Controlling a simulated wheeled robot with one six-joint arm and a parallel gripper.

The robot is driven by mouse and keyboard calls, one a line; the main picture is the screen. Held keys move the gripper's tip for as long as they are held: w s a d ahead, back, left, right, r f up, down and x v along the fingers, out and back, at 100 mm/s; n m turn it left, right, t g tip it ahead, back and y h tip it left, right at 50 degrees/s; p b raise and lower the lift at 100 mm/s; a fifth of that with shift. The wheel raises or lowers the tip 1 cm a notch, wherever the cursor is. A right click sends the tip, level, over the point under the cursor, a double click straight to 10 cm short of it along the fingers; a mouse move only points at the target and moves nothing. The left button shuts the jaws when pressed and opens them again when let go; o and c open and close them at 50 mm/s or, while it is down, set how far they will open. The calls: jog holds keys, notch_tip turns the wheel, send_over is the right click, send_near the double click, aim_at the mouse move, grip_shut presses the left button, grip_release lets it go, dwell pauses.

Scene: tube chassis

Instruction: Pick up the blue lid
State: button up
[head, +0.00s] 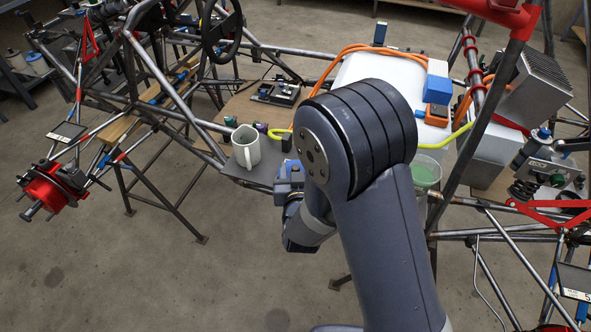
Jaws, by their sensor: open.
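I cannot single out the blue lid with certainty. A blue block-like piece (437,89) with a pale top stands on the white box, right of my arm. A small dark blue piece (287,143) shows just beyond my gripper, and I cannot tell what it is. My gripper (290,168) is small in view and partly hidden by my own arm. It is open, by the front edge of the board and right of the mug. I see nothing held in it. My large arm link hides part of the board and the white box.
A white mug (246,147) stands on the board (240,107), left of my gripper. A translucent green cup (426,172) is right of my arm. Steel chassis tubes (172,82) surround the area. Orange cable (330,62) and a large white box (372,72) lie behind.

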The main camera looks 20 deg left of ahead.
jog(key=shift+w+a+f, duration=0.1)
jog(key=shift+w+a, duration=0.05)
jog(key=shift+w, duration=0.35)
jog(key=shift+c, duration=0.3)
grip_shut()
